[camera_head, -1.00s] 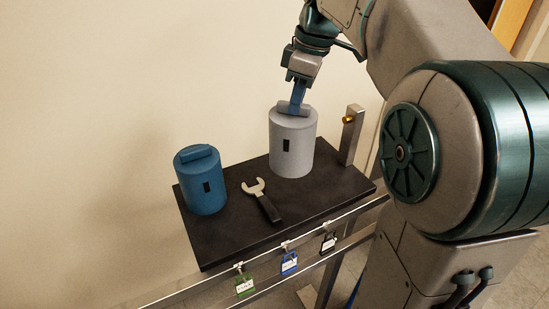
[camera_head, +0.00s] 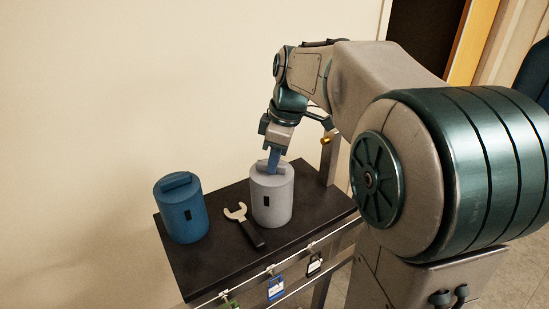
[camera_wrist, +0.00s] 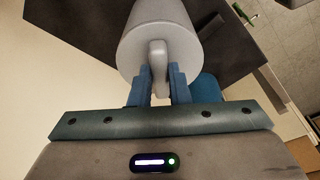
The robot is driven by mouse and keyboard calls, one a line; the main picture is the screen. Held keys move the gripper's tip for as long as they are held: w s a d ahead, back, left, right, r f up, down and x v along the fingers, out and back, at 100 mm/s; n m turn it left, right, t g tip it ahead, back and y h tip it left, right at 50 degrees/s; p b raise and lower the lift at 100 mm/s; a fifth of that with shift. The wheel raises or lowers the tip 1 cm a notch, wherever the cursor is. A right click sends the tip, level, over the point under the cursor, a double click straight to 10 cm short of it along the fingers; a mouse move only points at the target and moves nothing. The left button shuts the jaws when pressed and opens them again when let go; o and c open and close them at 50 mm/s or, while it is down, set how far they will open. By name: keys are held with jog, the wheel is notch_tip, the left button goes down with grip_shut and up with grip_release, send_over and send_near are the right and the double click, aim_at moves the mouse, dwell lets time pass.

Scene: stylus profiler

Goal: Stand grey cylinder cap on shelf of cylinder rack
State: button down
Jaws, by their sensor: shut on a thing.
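The grey cylinder cap (camera_head: 271,203) is an upright grey cylinder with a bar handle on top and a small dark slot on its side. In the head view it is at the right part of the dark shelf (camera_head: 190,262). My gripper (camera_head: 273,165) comes from above, its blue fingers shut on the handle. The wrist view shows the handle of the cap (camera_wrist: 158,65) between both fingers (camera_wrist: 159,85). I cannot tell whether the cap's base touches the shelf or is slightly above it.
A blue cylinder cap (camera_head: 182,209) stands at the left of the shelf. A wrench (camera_head: 245,228) with a black handle lies between the two caps. A post with a brass knob (camera_head: 327,140) rises at the right end. Padlocks (camera_head: 275,287) hang along the front rail.

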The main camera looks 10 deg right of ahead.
jog(key=shift+f, duration=0.15)
jog(key=c, duration=1.4)
grip_release()
jog(key=shift+o, duration=0.2)
notch_tip(320, 180, up, 12)
jog(key=s+d, duration=0.1)
jog(key=d, duration=0.1)
jog(key=s+a+f+m+t+h, duration=0.1)
jog(key=s+f+m+t+h, duration=0.1)
jog(key=s+f+m, duration=1)
jog(key=s+f, duration=0.5)
jog(key=f, duration=0.3)
jog(key=shift+s+m, duration=0.15)
jog(key=shift+m, duration=0.15)
